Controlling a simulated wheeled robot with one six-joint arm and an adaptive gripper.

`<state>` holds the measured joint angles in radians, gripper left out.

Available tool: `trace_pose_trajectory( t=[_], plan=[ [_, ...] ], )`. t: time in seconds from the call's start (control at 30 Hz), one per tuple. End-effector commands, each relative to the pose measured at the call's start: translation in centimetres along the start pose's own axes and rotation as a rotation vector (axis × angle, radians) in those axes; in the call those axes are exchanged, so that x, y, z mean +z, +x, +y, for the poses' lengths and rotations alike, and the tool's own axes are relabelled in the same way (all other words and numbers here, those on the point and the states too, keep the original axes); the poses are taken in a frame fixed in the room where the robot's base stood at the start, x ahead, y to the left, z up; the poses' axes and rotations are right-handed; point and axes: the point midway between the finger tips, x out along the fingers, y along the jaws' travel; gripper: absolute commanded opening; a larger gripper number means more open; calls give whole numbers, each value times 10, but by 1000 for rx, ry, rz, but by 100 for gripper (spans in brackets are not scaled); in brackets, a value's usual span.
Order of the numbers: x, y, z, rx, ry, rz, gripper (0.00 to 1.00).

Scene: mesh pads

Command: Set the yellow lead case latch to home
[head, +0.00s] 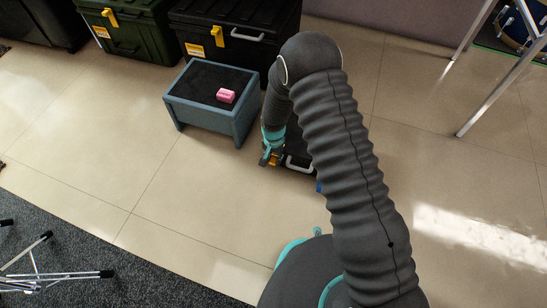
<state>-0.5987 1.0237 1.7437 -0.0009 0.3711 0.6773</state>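My gripper (267,156), with teal parts, points down at the front of a low black case (309,170). A small yellow latch (275,161) shows right at the fingertips; I cannot tell whether the fingers touch it or hold it. The case's pale handle (298,166) shows just right of the latch. My arm hides most of this case, and the latch's position cannot be made out. Whether the fingers are open or shut is too small to tell.
A blue-grey stool (190,113) with a pink block (226,96) on its dark top stands just left of my gripper. A green case (134,43) and a larger black case (247,43), both with yellow latches, stand behind.

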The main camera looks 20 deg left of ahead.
Motion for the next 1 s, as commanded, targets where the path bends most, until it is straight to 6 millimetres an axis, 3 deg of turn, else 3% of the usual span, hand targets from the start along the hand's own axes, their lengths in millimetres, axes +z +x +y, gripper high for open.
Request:
trace_pose_trajectory(
  t=[0.8, 0.83, 0.9, 1.0],
  plan=[
    [-11, -2, 0, -1, 3, -126, 0],
    [-11, -2, 0, -1, 3, -126, 37],
    [-11, -3, 0, 0, 2, -126, 54],
    [-10, -3, 0, 0, 1, -126, 54]
  ],
)
